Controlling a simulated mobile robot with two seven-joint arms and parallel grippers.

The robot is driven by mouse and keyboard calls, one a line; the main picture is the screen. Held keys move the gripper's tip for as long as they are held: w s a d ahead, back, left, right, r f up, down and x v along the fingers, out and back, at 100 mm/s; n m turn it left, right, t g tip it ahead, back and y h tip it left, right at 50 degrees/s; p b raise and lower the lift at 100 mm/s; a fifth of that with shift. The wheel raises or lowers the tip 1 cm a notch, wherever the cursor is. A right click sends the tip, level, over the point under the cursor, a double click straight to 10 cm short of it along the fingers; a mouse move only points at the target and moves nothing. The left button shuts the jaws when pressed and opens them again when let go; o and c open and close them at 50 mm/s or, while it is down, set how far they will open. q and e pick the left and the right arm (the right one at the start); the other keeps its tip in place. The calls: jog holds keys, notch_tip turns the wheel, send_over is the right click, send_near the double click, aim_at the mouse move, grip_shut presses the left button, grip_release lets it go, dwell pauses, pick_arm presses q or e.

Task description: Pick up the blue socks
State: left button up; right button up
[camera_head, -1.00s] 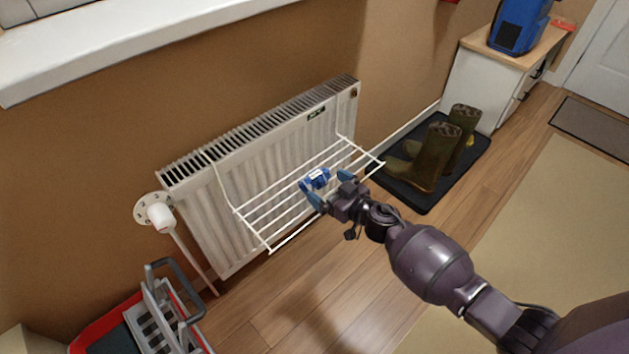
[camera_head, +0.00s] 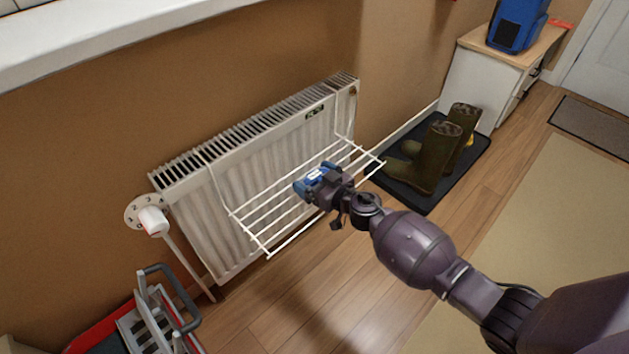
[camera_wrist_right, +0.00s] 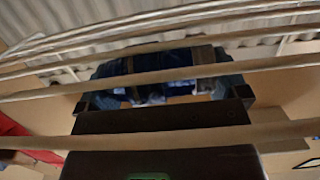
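The blue socks (camera_head: 315,174), a small bundle with a white label, lie on the white wire drying rack (camera_head: 268,256) hung on the radiator. My right gripper (camera_head: 312,179) has reached over the rack, with its blue-tipped fingers on either side of the socks. In the right wrist view the socks (camera_wrist_right: 168,64) show dark blue between the spread fingers of the gripper (camera_wrist_right: 160,75). Rack wires cross in front of that view and hide part of the socks. I cannot tell whether the fingers touch them. My left gripper is not in view.
The white radiator (camera_head: 200,220) stands behind the rack against the brown wall. Green boots (camera_head: 437,152) stand on a black tray (camera_head: 420,204) to the right. A red and grey crate (camera_head: 90,335) is at the lower left. The wooden floor (camera_head: 270,320) before the rack is clear.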

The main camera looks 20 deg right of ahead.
jog(key=shift+c, duration=1.3)
